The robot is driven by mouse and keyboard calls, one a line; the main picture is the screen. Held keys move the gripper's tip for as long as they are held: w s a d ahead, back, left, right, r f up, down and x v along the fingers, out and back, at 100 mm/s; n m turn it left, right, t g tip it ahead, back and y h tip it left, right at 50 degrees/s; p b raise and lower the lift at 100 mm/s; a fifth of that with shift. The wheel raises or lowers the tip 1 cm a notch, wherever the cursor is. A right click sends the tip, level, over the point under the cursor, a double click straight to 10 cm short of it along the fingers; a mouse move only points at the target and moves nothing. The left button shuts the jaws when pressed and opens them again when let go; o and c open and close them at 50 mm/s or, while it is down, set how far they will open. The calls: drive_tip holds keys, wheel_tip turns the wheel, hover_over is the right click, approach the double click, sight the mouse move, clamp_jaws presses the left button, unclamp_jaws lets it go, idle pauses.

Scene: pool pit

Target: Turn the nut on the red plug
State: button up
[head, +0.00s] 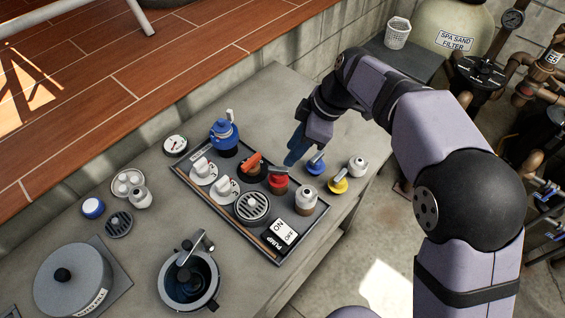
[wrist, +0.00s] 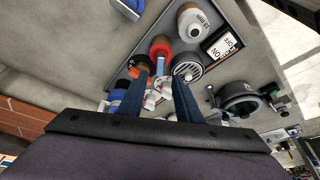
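The red plug (head: 278,186) stands upright near the right side of the dark-framed panel, with a grey bar-like nut (head: 281,171) on top. In the wrist view the red plug (wrist: 160,44) shows just beyond the fingertips, with a grey piece below it. My gripper (head: 291,160) hangs above and slightly behind the plug in the head view, fingers pointing down. In the wrist view my gripper (wrist: 161,77) has its two dark blue fingers apart, with nothing clearly held between them. I cannot tell whether a finger touches the nut.
An orange lever valve (head: 251,163) stands left of the plug, and a white-and-brown plug (head: 306,200) to its right. Blue (head: 316,167) and yellow (head: 338,186) plugs stand outside the panel. A round grille (head: 251,207) and pump switch (head: 284,231) lie nearer. The right bench edge is close.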

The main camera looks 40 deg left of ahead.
sight(279, 168)
drive_tip(key=shift+n, duration=0.3)
drive_tip(key=shift+f, duration=0.1)
drive_tip(key=shift+p+x, duration=1.4)
drive_tip(key=shift+x, duration=2.2)
clamp_jaws()
